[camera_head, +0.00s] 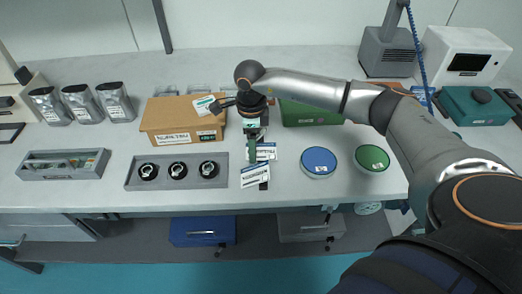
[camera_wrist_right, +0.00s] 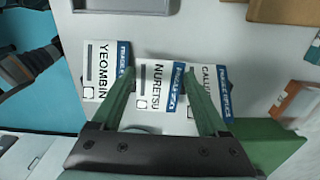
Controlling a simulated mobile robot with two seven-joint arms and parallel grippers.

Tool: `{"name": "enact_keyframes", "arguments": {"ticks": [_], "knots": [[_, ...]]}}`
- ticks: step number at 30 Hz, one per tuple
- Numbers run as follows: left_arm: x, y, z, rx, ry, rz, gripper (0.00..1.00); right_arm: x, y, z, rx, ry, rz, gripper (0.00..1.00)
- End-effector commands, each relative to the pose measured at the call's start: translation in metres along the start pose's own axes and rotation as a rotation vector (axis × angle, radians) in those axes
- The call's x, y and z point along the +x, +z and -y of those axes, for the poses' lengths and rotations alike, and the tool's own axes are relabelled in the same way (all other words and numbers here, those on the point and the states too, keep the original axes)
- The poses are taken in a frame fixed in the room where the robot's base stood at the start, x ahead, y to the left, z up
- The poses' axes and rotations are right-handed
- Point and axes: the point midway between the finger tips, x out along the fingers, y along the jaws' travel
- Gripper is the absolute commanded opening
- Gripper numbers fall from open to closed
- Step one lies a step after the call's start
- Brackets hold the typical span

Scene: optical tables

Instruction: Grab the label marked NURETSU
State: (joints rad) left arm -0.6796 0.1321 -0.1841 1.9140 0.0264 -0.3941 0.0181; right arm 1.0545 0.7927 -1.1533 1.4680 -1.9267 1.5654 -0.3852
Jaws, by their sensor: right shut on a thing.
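The NURETSU label (camera_wrist_right: 158,88), white with a blue strip, lies between the green fingers of my right gripper (camera_wrist_right: 165,98), which is shut on it. In the head view that gripper (camera_head: 252,156) points down at the table among the labels. The YEOMBIN label (camera_wrist_right: 97,72) lies on one side of it and a partly hidden label starting CALI (camera_wrist_right: 208,85) on the other. In the head view a white label (camera_head: 255,176) lies in front of the fingers and another (camera_head: 266,151) beside them. My left gripper is not in view.
A cardboard box (camera_head: 160,123) with a white card (camera_head: 204,105) on top stands behind left. A grey tray (camera_head: 134,178) with round items is left of the labels. A green box (camera_head: 310,114) stands behind; blue (camera_head: 319,161) and green (camera_head: 372,157) discs lie to the right.

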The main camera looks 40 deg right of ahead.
Motion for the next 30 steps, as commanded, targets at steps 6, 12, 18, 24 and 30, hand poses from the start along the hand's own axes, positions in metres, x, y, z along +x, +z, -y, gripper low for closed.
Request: {"name": "enact_keyframes", "arguments": {"ticks": [6,12,18,24,30], "knots": [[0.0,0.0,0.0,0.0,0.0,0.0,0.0,0.001,-0.001,-0.001,0.001,0.003,-0.004,0.39],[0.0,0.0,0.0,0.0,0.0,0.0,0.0,0.001,-0.001,-0.001,0.001,0.003,-0.005,0.17],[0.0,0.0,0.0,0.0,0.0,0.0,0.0,0.001,-0.001,-0.001,0.001,0.003,-0.004,0.0],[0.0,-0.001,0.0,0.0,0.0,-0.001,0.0,0.001,-0.001,-0.001,0.001,0.003,-0.004,0.0],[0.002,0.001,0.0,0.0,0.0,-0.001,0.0,-0.01,-0.001,0.0,0.001,-0.001,-0.002,0.0]]}}
